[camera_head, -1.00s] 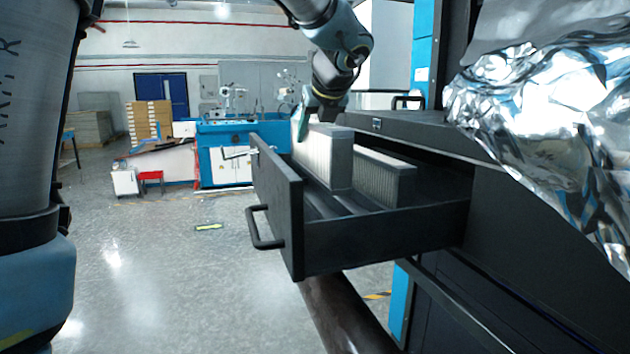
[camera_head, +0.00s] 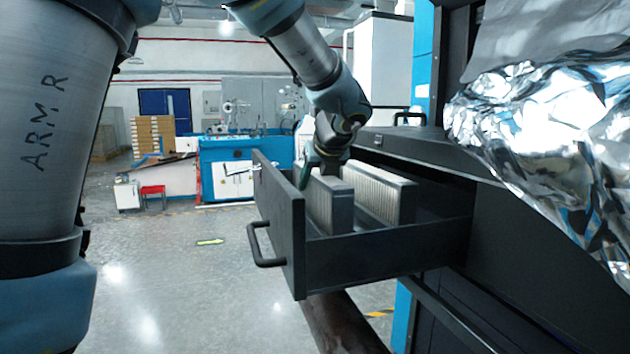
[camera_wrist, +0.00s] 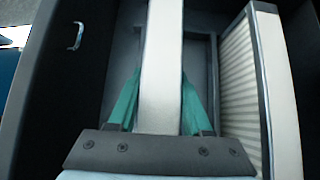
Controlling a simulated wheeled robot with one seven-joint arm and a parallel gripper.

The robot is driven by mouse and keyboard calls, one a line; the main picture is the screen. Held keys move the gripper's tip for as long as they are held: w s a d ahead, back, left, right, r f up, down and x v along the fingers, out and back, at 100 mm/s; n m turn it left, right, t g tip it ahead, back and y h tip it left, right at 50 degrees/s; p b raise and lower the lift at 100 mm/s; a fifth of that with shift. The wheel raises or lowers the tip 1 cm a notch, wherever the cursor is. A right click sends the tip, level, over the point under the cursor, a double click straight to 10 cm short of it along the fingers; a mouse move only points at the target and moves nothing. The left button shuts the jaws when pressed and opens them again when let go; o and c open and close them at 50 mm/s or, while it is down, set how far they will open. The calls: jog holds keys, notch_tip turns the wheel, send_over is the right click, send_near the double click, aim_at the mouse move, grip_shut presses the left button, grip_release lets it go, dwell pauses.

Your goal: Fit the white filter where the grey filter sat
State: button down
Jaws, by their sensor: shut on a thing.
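My gripper (camera_head: 316,170) is shut on the white filter (camera_head: 331,203), a pale upright block, and holds it by its upper part. Its green fingers lie on both sides of the filter in the wrist view (camera_wrist: 160,76). The filter stands low inside the open black drawer (camera_head: 390,252), on the side near the drawer front. In the wrist view a framed recess (camera_wrist: 199,60) shows around it. I cannot tell whether its bottom is fully seated. No filter that is clearly the grey one shows.
A second pleated filter (camera_head: 382,193) stands upright beside it in the drawer, with a gap between them. The drawer front (camera_head: 281,225) rises close on the other side. Crumpled foil (camera_head: 550,125) hangs to the right above the cabinet.

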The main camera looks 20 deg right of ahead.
jog(key=shift+f, duration=0.15)
jog(key=shift+c, duration=1.6)
grip_release()
jog(key=shift+r, duration=0.2)
jog(key=b+v, duration=0.1)
jog(key=v, duration=1.1)
jog(key=shift+r, duration=0.25)
